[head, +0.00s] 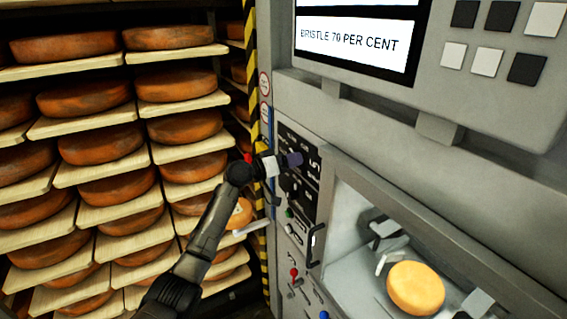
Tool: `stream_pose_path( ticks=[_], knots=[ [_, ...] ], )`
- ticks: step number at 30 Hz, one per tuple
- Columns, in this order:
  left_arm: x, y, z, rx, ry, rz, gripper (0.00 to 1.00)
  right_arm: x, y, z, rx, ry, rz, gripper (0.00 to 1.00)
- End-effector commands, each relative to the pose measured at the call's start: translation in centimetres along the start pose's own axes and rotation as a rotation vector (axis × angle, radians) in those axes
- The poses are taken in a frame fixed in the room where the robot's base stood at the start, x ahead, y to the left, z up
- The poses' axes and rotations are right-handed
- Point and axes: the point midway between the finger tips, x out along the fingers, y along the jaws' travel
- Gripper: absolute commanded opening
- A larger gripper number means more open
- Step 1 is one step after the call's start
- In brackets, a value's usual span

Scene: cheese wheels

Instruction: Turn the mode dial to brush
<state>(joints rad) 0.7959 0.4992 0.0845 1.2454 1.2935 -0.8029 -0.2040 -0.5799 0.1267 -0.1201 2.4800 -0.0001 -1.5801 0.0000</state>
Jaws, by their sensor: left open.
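A black control panel (313,178) with white lettering is set in the grey machine front, right of centre. The gripper is open. The dial's pointer and most of its labels are too small or hidden to read. Part of what looks like my right gripper (478,303) shows at the bottom right edge; its fingers are not clear.
A screen (350,38) above reads "BRISTLE 70 PER CENT". Square black and white buttons (486,61) are at the upper right. An orange cheese wheel (415,288) lies in the machine's open bay. Shelves of cheese wheels (102,145) fill the left. A black handle (314,245) sticks out below the panel.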

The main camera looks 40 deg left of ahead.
Motion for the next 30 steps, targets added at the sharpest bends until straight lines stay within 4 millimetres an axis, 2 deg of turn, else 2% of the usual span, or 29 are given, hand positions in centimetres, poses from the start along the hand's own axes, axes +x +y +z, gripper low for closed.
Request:
stream_pose_path(
  ticks=[5,15,21,30],
  knots=[
    [-1.7,-0.2,0.1,0.002,0.000,-0.002,0.63,0.4,-0.1,0.1,0.003,0.000,-0.002,0.63],
    [-8.4,-0.2,0.3,0.004,-0.002,-0.002,0.63,1.6,-0.4,0.4,0.009,0.001,-0.008,0.63],
    [-11.5,-0.1,0.2,0.003,-0.002,-0.002,0.63,2.1,-0.4,0.6,0.010,0.001,-0.008,0.63],
    [-13.6,0.0,0.0,0.000,0.000,0.000,0.63,2.4,-0.3,0.7,0.007,0.001,-0.006,0.63]
  ],
)
